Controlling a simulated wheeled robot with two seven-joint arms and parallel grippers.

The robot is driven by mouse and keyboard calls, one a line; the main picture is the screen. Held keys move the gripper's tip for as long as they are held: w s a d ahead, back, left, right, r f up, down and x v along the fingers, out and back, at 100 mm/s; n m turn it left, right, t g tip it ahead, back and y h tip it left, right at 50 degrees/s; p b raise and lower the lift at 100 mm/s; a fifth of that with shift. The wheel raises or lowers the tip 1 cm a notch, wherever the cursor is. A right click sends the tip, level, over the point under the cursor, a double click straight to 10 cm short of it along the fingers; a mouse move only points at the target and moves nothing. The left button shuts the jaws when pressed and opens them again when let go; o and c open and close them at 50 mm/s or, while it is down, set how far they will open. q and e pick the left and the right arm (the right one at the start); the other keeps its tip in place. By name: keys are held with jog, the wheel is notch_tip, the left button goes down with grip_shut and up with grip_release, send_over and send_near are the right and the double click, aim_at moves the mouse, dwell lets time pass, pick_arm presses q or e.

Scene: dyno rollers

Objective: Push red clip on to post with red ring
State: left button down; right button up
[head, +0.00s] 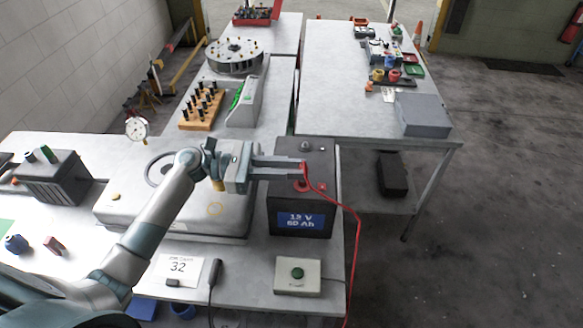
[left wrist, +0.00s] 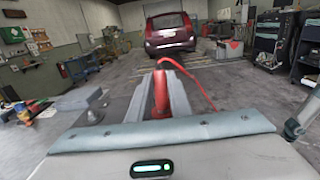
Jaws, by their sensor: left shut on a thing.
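The red clip (head: 304,172) is between the fingertips of my left gripper (head: 303,169), which is shut on it. In the left wrist view the clip (left wrist: 160,94) stands between the fingers, and its red cable runs off to the right. The black battery (head: 320,205), labelled 12 V 60 Ah, is under the gripper. The red ring (head: 302,187) lies on the battery's top just below the clip in the picture. The post there is mostly hidden; I cannot tell whether the clip touches it. A grey post (head: 305,146) is farther back. My right gripper is not in view.
The red cable (head: 357,230) hangs down the battery's right side and past the bench edge. A box with a green button (head: 298,275) sits in front. A grey case (head: 175,205) is left of the battery. The floor to the right is clear.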

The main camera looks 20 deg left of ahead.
pick_arm(q)
jog(key=shift+s+d+f, duration=0.2)
jog(key=shift+s+f, duration=0.1)
jog(key=shift+f, duration=0.45)
jog(key=c, duration=1.5)
grip_release()
jog(key=shift+c, duration=0.2)
jog(key=shift+a, duration=0.15)
jog(key=shift+s+a+b, duration=0.15)
jog(key=shift+a+b, duration=0.25)
jog(key=b+v, duration=0.2)
jog(key=v, duration=0.3)
jog(key=b+v, duration=0.2)
jog(key=v, duration=0.3)
jog(key=b+v, duration=0.2)
jog(key=v, duration=0.3)
jog(key=shift+a+r, duration=0.2)
jog(key=shift+a, duration=0.15)
jog(key=shift+s+a+r, duration=0.15)
jog(key=shift+a+r, duration=0.15)
jog(key=shift+a, duration=0.1)
